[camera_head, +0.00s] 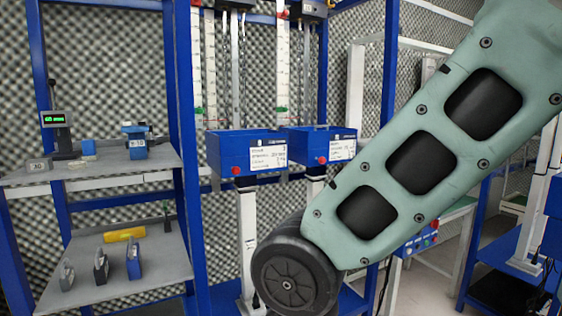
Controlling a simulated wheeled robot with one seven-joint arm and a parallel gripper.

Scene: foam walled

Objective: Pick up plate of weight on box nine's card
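Two blue boxes hang on the test rigs in the middle, a left box (247,153) and a right box (318,146). Each has a white card, the left card (268,158) and the right card (342,151). The print is too small to read, so I cannot tell which box is nine. Several weight-like pieces stand on the lower shelf: a light grey one (67,274), a dark grey one (101,267) and a blue one (133,262). I cannot tell which plate matches a card. My gripper is out of view; only my arm shows, at the right.
The shelf rack at left has an upper shelf (105,167) with a scale (58,122) and a blue device (137,142). Blue posts (183,110) frame the rack.

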